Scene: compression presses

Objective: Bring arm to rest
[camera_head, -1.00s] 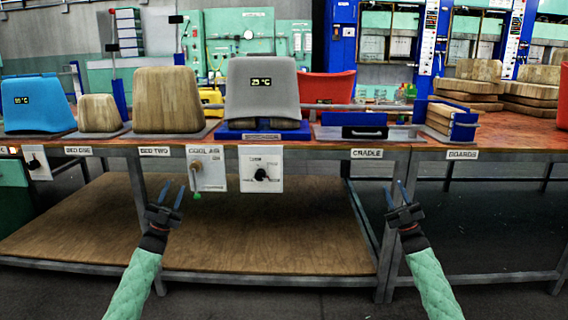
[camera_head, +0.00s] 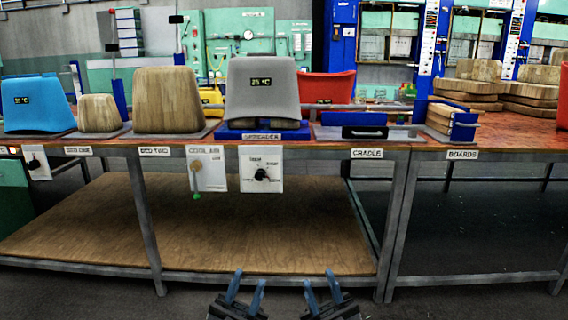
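My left gripper (camera_head: 246,290) is low in the head view, in front of the bench's lower shelf. Its two blue fingers are apart with nothing between them. My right gripper (camera_head: 321,290) is beside it on the right, at about the same height, also with its fingers apart and empty. Both grippers are well below the bench top and touch nothing that I can see. Most of both arms is hidden below the frame.
The bench (camera_head: 330,153) carries a blue seat shell (camera_head: 35,112), wooden forms (camera_head: 166,98), a grey shell (camera_head: 262,100) on a blue base, a red shell (camera_head: 328,87) and a cradle (camera_head: 352,120). Control boxes (camera_head: 261,170) hang from its front edge. The lower shelf (camera_head: 200,235) is empty.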

